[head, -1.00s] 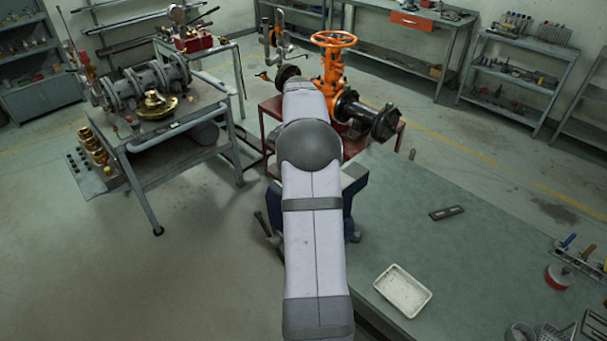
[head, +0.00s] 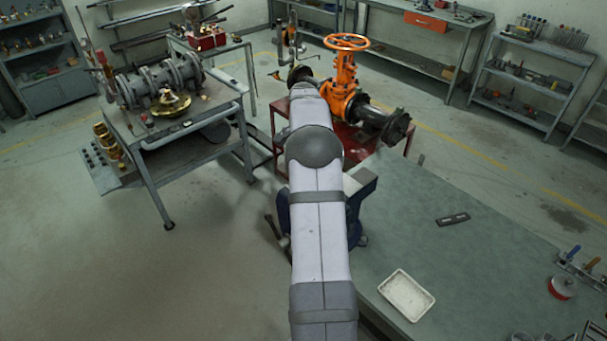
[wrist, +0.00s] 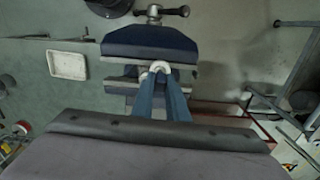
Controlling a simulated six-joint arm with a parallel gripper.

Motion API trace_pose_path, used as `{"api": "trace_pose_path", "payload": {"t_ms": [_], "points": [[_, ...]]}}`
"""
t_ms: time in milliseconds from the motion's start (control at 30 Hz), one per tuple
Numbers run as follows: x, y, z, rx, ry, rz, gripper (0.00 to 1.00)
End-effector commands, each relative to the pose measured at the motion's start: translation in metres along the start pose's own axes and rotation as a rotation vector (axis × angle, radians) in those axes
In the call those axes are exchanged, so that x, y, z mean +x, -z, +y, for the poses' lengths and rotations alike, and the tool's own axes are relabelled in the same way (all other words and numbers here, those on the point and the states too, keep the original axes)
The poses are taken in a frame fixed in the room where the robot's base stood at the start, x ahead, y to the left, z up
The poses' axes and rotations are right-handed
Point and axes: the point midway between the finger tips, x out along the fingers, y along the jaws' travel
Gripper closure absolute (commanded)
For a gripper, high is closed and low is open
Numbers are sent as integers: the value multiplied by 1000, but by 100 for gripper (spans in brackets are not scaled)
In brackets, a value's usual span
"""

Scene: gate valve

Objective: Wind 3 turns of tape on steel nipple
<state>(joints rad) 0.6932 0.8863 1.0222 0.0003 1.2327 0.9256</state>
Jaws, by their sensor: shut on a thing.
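In the wrist view my gripper (wrist: 160,84) reaches down with its two blue fingers close together. At the fingertips is a small white, rounded piece (wrist: 156,67), which looks like the tape, and the fingers are shut on it. It sits over the gap of a blue bench vise (wrist: 150,43), between the jaws as seen from above. I cannot make out the steel nipple; the fingers and white piece cover that spot. In the head view my arm hides the gripper and most of the vise (head: 362,187).
A white tray (head: 428,308) and a dark slotted bar (head: 453,219) lie on the green bench (head: 425,255). An orange gate valve (head: 343,82) stands behind the vise.

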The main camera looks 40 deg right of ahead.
Motion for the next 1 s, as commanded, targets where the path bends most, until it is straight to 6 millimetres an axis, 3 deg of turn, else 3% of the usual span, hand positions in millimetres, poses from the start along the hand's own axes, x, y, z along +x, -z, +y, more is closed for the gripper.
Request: {"api": "trace_pose_path", "payload": {"t_ms": [1000], "points": [[1, -16, -14, 0, -2, -1, 100]]}}
